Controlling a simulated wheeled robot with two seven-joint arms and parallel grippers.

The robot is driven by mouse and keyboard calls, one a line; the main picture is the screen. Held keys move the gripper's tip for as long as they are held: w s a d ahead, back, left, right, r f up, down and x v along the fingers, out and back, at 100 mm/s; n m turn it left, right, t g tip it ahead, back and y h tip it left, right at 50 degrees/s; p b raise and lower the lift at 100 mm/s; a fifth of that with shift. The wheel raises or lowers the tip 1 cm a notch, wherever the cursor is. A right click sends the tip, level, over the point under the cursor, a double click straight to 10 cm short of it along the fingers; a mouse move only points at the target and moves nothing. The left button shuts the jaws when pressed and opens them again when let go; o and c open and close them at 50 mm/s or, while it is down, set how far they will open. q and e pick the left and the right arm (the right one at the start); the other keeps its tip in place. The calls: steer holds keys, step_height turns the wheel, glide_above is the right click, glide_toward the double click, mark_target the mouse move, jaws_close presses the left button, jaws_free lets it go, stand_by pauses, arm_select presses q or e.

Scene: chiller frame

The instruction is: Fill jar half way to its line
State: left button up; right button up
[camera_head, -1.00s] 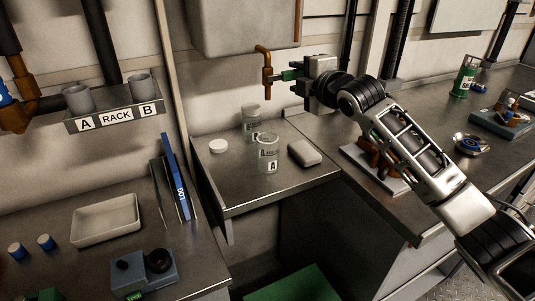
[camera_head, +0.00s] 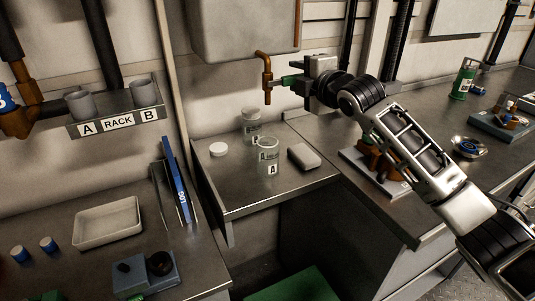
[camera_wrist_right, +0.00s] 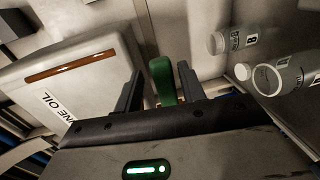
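Jar A (camera_head: 268,161), clear glass with an open top, stands upright on the metal shelf below the copper tap (camera_head: 267,84). It also shows in the wrist view (camera_wrist_right: 290,74). I cannot make out its fill line or any liquid in it. No stream shows at the spout. My right gripper (camera_head: 291,79) is at the tap's green handle (camera_wrist_right: 163,80). In the wrist view its two fingers (camera_wrist_right: 161,88) stand apart on either side of the handle, with narrow gaps visible. My left gripper is not in view.
A second, lidded jar (camera_head: 251,117) stands behind jar A. A white lid (camera_head: 218,149) lies to the left and a pale block (camera_head: 303,156) to the right. The oil tank (camera_head: 240,25) hangs above. The shelf's front (camera_head: 270,190) is clear.

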steer(key=shift+r+p, duration=0.65)
steer(key=shift+r, duration=1.1)
steer(key=shift+f+b, duration=1.15)
steer(key=shift+f, duration=1.3)
steer(key=shift+r, duration=0.25)
